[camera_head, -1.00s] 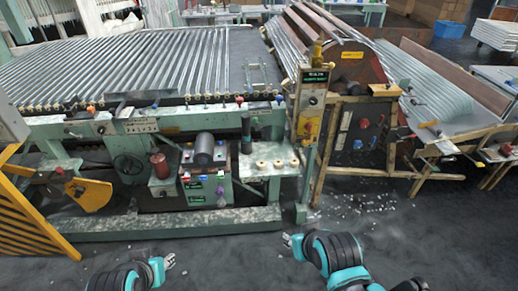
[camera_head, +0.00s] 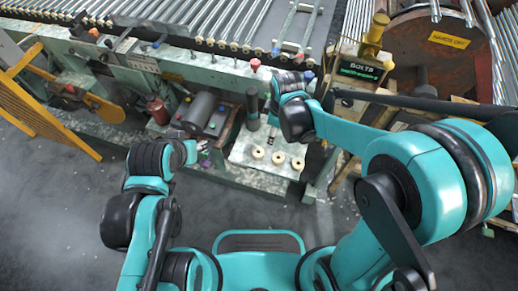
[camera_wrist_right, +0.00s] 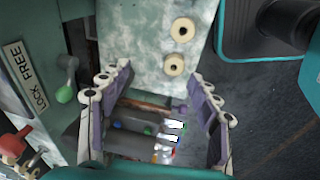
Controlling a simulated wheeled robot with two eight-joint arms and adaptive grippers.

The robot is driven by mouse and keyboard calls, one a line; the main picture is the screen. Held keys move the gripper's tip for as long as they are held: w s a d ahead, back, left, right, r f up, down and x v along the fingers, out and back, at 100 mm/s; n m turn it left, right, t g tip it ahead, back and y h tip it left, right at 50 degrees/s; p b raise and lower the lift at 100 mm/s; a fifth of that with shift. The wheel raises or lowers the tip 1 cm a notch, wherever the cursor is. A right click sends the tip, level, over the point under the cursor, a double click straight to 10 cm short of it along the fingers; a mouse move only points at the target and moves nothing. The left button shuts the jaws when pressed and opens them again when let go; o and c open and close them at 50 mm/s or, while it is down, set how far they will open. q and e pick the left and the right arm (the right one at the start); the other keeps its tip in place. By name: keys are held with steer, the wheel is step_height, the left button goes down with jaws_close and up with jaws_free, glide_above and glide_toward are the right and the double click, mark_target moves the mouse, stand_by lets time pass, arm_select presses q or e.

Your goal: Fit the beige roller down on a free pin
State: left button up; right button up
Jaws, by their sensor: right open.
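Two beige rollers show in the right wrist view, an upper one (camera_wrist_right: 182,30) and a lower one (camera_wrist_right: 174,65). My right gripper (camera_wrist_right: 160,110) is open and empty, above the machine front and to one side of these rollers. In the head view its fingers are mostly hidden by my wrist. My left gripper (camera_head: 190,152) is left of the ledge, its fingers unclear. I cannot make out a free pin.
A dark upright cylinder (camera_head: 253,108) rises behind the ledge, with a dark motor (camera_head: 199,112) to its left. Dark floor (camera_head: 60,210) is open at left.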

mark_target(258, 151)
steer(key=a+f+n, duration=0.1)
steer(key=f, duration=0.1)
steer(key=a+f+n+g, duration=0.1)
steer(key=a+f+n, duration=0.1)
steer(key=w+a+f+n+p, duration=0.1)
steer(key=a+f, duration=0.1)
steer(key=shift+a+f+n+g, duration=0.1)
steer(key=shift+f+n+g, duration=0.2)
steer(key=shift+f+n, duration=0.1)
step_height(258, 151, down, 3)
steer(key=shift+a+r+b, duration=0.1)
steer(key=shift+a+b, duration=0.05)
steer(key=shift+b, duration=0.3)
steer(key=f+b, duration=0.1)
steer(key=f, duration=0.1)
steer(key=f+b, duration=0.1)
steer(key=f, duration=0.2)
steer(key=shift+s+a+f+b, duration=0.15)
steer(key=shift+s+f+b, duration=0.2)
steer(key=shift+s+b, duration=0.05)
steer(key=shift+r, duration=0.1)
steer(key=c, duration=1.2)
